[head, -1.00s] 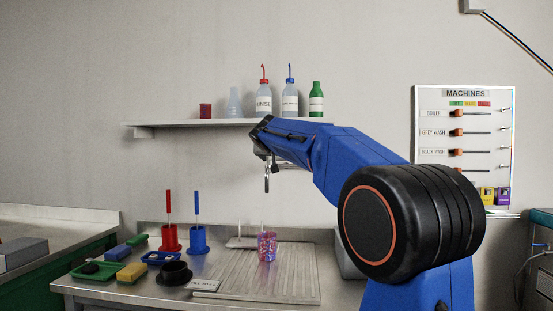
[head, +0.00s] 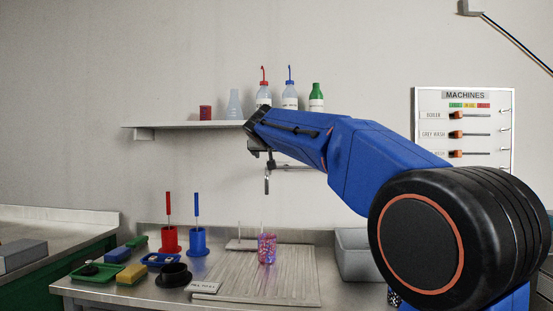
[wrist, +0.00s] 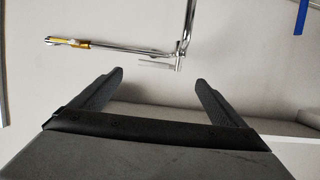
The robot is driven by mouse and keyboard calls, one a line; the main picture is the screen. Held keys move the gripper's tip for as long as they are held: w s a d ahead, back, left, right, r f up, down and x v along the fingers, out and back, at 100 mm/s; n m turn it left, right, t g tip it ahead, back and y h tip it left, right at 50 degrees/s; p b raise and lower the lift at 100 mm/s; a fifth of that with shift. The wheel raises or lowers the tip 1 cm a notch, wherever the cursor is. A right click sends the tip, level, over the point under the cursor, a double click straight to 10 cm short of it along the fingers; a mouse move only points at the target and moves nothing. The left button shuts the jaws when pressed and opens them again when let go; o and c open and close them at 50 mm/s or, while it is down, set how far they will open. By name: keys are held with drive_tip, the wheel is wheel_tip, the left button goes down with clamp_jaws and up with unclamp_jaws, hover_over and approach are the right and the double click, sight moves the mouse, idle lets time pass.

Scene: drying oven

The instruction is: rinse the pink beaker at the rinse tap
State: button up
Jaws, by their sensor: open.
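The pink beaker (head: 267,248), speckled pink and purple, stands upright on the ribbed draining board in the head view, under a thin stream or rod. The rinse tap (head: 267,184) shows as a metal spout hanging above it, partly behind my arm. In the wrist view a chrome tap pipe (wrist: 120,49) with a yellow end runs across the top, beyond my fingers. My gripper (wrist: 158,82) is open, with nothing between its fingers.
A ribbed draining board (head: 300,285) covers the counter's middle. A grey basin (head: 358,260) is right. Bottles stand on the shelf (head: 170,124).

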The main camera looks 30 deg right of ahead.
drive_tip(key=v, duration=1)
drive_tip(key=s+a+f+n+g+y, duration=0.2)
drive_tip(key=s+a+f, duration=0.1)
drive_tip(key=s+f, duration=0.9)
drive_tip(key=s+a+f+n+g+y, duration=0.2)
drive_tip(key=s+f, duration=1.1)
drive_tip(key=f, duration=0.8)
drive_tip(key=s+a+f+n+g+y, duration=0.2)
drive_tip(key=s+a+f, duration=0.4)
drive_tip(key=s+f, duration=0.6)
wheel_tip(320, 180, down, 5)
drive_tip(key=shift+s+a+r+n+g+y, duration=0.15)
drive_tip(key=shift+s+a+n+g+y, duration=0.2)
drive_tip(key=shift+g+y, duration=0.55)
drive_tip(key=shift+w+d, duration=0.1)
drive_tip(key=shift+w, duration=0.05)
